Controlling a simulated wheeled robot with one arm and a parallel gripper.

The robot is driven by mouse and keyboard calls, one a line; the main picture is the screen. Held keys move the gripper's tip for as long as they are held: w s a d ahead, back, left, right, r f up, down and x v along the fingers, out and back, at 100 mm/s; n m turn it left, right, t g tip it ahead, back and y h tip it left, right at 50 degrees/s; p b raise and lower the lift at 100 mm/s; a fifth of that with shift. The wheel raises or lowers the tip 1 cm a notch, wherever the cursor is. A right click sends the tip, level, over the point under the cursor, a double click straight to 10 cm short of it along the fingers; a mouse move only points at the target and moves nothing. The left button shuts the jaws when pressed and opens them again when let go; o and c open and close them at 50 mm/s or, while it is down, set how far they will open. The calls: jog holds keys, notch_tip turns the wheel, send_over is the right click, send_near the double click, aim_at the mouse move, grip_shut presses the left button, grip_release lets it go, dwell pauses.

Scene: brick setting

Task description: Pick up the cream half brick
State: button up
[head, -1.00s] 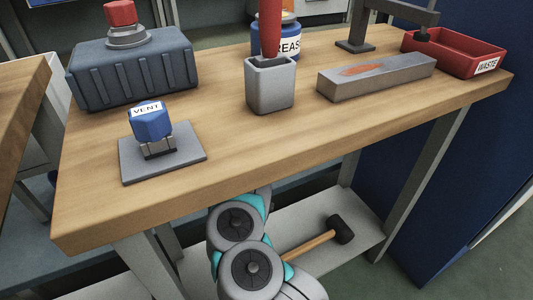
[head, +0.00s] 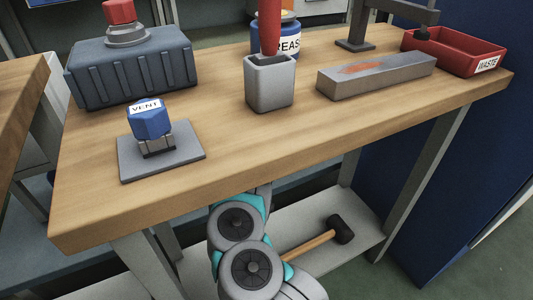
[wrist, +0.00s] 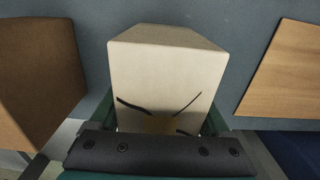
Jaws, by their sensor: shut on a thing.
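The cream half brick (wrist: 166,75) fills the middle of the wrist view, with thin dark marks on its near face. My gripper (wrist: 160,122) is shut on it, with green fingers along its left and right sides. A dark bar of my gripper hides the brick's lower edge. Neither the brick nor my gripper shows in the head view, where only links of my arm are seen in front of the bench. What lies under the brick is hidden.
In the wrist view, a brown block (wrist: 38,75) is close on the left and a wooden surface (wrist: 287,70) on the right. The bench (head: 215,150) holds a blue VENT piece (head: 149,119), grey cup (head: 270,84), grey bar (head: 375,77) and red WASTE tray (head: 465,58).

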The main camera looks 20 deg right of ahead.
grip_shut()
dwell(0.5)
notch_tip(320, 180, up, 10)
jog(key=shift+p, duration=0.3)
